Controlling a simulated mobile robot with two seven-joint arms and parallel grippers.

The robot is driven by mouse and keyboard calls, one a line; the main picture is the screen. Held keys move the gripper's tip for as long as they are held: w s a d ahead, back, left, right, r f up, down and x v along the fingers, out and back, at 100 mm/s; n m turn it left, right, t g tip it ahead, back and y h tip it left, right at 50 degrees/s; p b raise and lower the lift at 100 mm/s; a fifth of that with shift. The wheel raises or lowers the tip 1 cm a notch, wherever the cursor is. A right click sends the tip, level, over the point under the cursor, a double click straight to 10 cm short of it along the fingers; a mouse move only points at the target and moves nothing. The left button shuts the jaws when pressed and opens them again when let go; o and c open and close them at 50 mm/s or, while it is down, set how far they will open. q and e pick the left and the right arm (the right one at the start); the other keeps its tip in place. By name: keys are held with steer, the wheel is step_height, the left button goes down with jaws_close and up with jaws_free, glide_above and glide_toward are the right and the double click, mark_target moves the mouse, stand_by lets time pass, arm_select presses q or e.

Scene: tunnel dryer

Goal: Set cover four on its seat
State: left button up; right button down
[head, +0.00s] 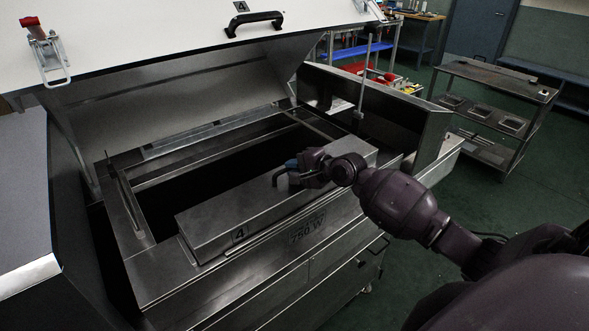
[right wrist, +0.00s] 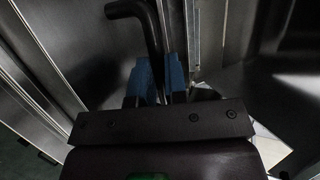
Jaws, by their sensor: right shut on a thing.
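Cover four, a long grey metal cover (head: 270,206) marked 4 at its left front corner, lies along the front side of the dryer's open top. It covers the front part of the dark opening (head: 215,165). I cannot tell whether it rests on the frame or hangs just above it. My right gripper (head: 290,172) is shut on the cover's dark bent handle (head: 280,178). In the right wrist view the blue fingertips (right wrist: 158,78) close around the handle (right wrist: 150,35). My left gripper is not in view.
A raised white hood (head: 170,30), also marked 4, with a black handle and red-tipped latches, stands over the opening. A metal side box (head: 420,130) adjoins the right end. A trolley (head: 495,100) stands on green floor at the back right.

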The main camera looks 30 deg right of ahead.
steer(key=shift+f, duration=0.3)
steer(key=c, duration=1.1)
jaws_free()
steer(key=shift+c, duration=0.2)
steer(key=shift+r, duration=0.25)
steer(key=v, duration=1.2)
steer(key=s+a+f+n+h, duration=0.1)
steer(key=s+a+f+n, duration=0.2)
steer(key=f, duration=0.4)
steer(key=s+a+f+n+h, duration=0.1)
steer(key=s+f+n, duration=0.2)
steer(key=s+f, duration=0.35)
steer(key=s+a+f+n+h, duration=0.3)
steer(key=s+a+f+n, duration=0.6)
steer(key=a+f+n, duration=0.1)
steer(key=shift+s+a+f+g, duration=0.15)
steer(key=shift+s+g, duration=0.1)
steer(key=shift+g, duration=0.15)
